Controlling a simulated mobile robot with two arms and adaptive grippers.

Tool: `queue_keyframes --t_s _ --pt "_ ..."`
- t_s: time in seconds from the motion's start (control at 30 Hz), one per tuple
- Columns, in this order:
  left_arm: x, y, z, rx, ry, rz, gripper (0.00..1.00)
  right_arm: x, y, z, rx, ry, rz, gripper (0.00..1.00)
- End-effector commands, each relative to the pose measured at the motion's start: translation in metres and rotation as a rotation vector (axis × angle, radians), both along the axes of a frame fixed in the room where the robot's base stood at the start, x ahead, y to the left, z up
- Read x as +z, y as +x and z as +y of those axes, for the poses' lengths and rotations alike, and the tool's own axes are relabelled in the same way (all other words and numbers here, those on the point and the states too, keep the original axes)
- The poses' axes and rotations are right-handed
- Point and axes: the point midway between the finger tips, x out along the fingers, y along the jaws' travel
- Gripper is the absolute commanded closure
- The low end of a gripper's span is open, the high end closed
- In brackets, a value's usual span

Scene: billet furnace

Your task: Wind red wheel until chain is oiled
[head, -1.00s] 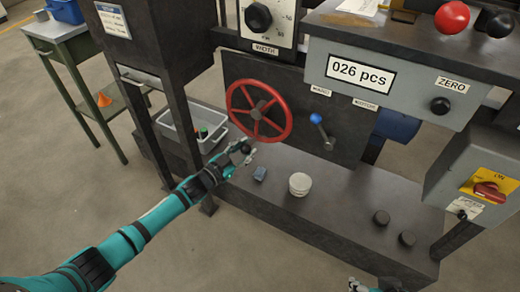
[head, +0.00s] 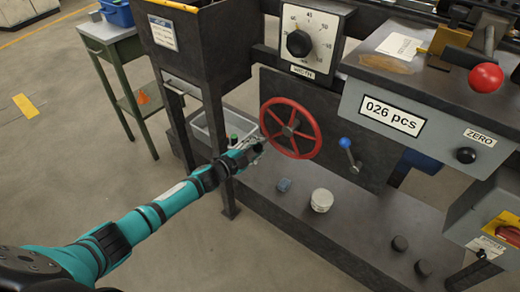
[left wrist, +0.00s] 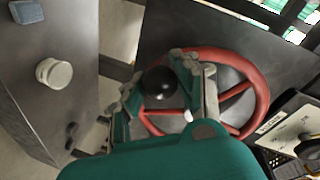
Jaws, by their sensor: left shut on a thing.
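The red wheel (head: 291,103) is upright on the dark front panel of the machine; its red rim and spokes also show in the left wrist view (left wrist: 262,85). My left gripper (head: 256,148) is at the wheel's lower left rim. In the left wrist view, its fingers (left wrist: 163,84) are closed around a round black knob (left wrist: 160,88) in front of the wheel. The fingers partly hide the rim there. How the knob joins the wheel is hidden. I cannot make out a chain. My right gripper is not in view.
A blue-tipped lever (head: 346,146) is right of the wheel. A grey bin (head: 205,130) stands behind my left gripper.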

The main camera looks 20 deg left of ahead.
Motion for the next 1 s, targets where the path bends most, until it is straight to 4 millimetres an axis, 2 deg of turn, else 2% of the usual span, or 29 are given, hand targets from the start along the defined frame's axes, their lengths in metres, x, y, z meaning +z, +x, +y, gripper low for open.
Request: queue_keyframes --t_s 0.2,0.57,0.6,0.7,0.8,1.0 --pt "0.0041 0.002 0.0052 0.006 0.026 -0.01 1.0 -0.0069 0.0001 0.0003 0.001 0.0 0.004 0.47" --pt "0.0043 0.0023 0.0054 0.007 0.026 -0.01 1.0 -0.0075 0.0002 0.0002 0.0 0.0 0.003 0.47" --pt "0.0044 0.0023 0.0054 0.007 0.026 -0.01 0.66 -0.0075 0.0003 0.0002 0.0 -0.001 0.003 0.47" --pt "0.0042 0.002 0.005 0.005 0.026 -0.01 0.52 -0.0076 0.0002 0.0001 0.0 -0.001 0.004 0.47" --pt "0.0036 0.0017 0.0041 0.004 0.025 -0.01 0.44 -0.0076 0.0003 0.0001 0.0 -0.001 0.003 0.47" --pt "0.0029 0.0011 0.0031 0.003 0.025 -0.009 0.44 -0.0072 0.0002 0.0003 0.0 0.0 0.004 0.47"
